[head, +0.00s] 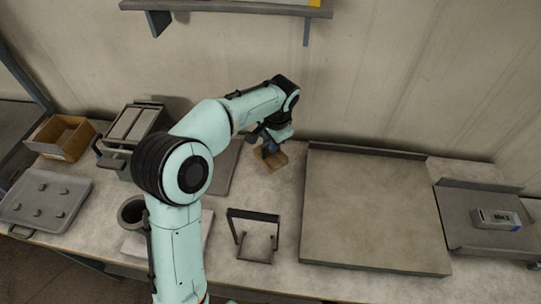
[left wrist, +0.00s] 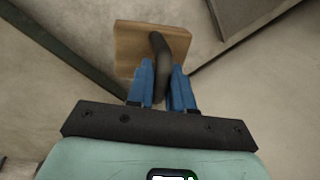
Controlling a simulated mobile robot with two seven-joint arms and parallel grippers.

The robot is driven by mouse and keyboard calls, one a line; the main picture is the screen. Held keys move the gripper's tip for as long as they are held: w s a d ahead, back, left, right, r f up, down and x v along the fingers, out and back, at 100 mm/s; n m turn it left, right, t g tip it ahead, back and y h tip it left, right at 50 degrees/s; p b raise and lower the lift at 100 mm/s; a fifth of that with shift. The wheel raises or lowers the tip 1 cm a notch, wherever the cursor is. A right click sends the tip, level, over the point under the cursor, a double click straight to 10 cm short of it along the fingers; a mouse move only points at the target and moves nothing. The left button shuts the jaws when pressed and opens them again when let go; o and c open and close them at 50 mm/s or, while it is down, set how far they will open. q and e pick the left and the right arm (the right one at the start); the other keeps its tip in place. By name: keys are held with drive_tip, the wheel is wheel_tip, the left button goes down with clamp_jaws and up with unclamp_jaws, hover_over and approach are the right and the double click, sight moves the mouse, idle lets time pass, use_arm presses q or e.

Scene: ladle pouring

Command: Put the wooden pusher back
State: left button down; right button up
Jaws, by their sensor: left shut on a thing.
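The wooden pusher is a flat brown wooden block with a dark curved handle. In the head view the wooden pusher (head: 273,161) is at the back of the table, left of the large grey board. In the left wrist view the wooden pusher (left wrist: 135,45) is just beyond my fingertips. My left gripper (head: 268,147) is shut on its handle, with a blue finger on each side of it, as the left wrist view shows (left wrist: 162,88). I cannot tell whether the block touches the table. My right gripper is not in view.
A large grey board (head: 372,215) lies to the right, with a tray (head: 465,230) holding a small labelled block (head: 495,219) beyond it. A dark metal frame (head: 255,235) stands in front. A cardboard box (head: 60,137) and a flat tray (head: 45,200) are at left. A shelf (head: 225,8) hangs above.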

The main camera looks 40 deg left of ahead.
sight(276, 158)
use_arm(q)
wheel_tip(276, 158, down, 5)
drive_tip(key=shift+f, duration=0.1)
idle(0.3)
drive_tip(key=shift+f+b, duration=0.15)
drive_tip(key=shift+b, duration=0.2)
drive_tip(key=c, duration=1)
unclamp_jaws()
drive_tip(key=shift+r, duration=0.35)
drive_tip(key=r, duration=0.3)
drive_tip(key=d+r+p, duration=0.1)
drive_tip(key=r, duration=0.3)
drive_tip(key=d+r, duration=0.1)
drive_tip(key=r, duration=0.3)
drive_tip(key=shift+s+d+r+p, duration=0.1)
drive_tip(key=shift+s+r+p, duration=0.15)
drive_tip(key=shift+s+p, duration=0.1)
drive_tip(key=shift+f, duration=0.1)
